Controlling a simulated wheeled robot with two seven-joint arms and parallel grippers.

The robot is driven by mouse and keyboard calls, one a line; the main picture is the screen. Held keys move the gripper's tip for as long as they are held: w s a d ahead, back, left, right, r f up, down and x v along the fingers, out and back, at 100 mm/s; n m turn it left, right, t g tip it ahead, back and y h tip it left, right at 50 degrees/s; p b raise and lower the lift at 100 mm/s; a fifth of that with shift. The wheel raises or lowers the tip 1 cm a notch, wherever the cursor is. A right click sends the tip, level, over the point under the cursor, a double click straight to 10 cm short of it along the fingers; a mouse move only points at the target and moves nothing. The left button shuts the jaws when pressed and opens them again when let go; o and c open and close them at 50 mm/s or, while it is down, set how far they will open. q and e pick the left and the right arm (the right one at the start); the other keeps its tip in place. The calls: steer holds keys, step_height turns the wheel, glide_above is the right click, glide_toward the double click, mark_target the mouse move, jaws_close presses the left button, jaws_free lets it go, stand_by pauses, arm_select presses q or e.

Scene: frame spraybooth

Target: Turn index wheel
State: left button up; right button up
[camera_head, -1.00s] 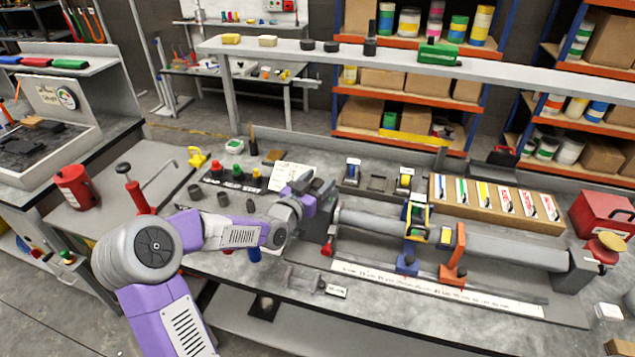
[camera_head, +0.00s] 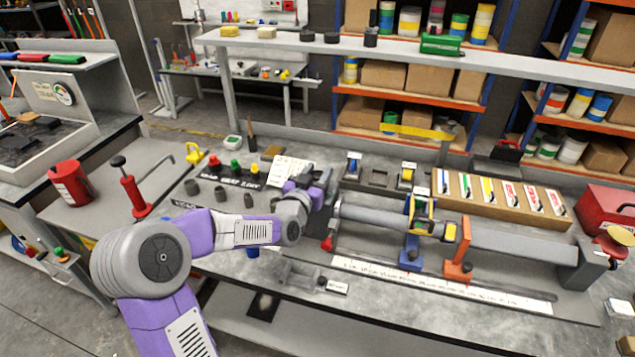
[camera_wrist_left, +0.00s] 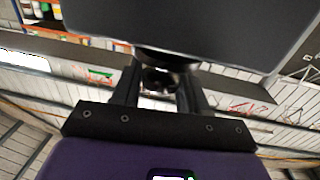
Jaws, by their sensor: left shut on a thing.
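A long grey tube (camera_head: 510,247) lies across the fixture on the bench, with a blue support (camera_head: 411,252) and an orange support (camera_head: 459,262) along it. A dark end block (camera_head: 322,217) stands at its left end. My left gripper (camera_head: 322,181) is at that end block, shut on a dark part there. In the left wrist view my fingers (camera_wrist_left: 160,85) close around a small dark round knob (camera_wrist_left: 160,77), below a big dark grey body (camera_wrist_left: 180,25). The index wheel itself is mostly hidden by my gripper, so I cannot tell its angle. My right gripper is not in view.
A scale strip (camera_head: 440,281) runs along the front of the fixture. A wooden tray of labelled packs (camera_head: 500,196) and a red box (camera_head: 606,220) stand behind and right. Left are dark cups (camera_head: 220,196) and a red can (camera_head: 71,184). A shelf (camera_head: 400,52) spans above.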

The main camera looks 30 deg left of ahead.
arm_select(q)
steer(key=shift+d+f+n+y+b, duration=0.2)
steer(key=shift+n+y+b, duration=0.4)
steer(key=shift+y+b, duration=0.3)
steer(key=shift+r+n+g+y, duration=0.1)
steer(key=shift+n+g+y, duration=0.25)
steer(key=shift+y, duration=0.25)
steer(key=shift+n+g+y, duration=0.35)
steer(key=shift+n+y, duration=0.4)
steer(key=shift+y, duration=0.25)
steer(key=n+g+y+p, duration=0.1)
steer(key=n+y, duration=0.1)
steer(key=n+g+y, duration=0.2)
steer(key=y, duration=0.1)
steer(key=shift+r+g+p, duration=0.15)
steer(key=shift+g+p, duration=0.15)
steer(key=shift+p, duration=0.05)
steer(key=shift+a+n+g+y+p, duration=0.15)
steer(key=shift+n+g+y+p, duration=0.7)
steer(key=shift+n+g+y, duration=0.6)
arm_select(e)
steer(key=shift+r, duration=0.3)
arm_select(q)
steer(key=shift+g, duration=0.35)
steer(key=o, duration=0.9)
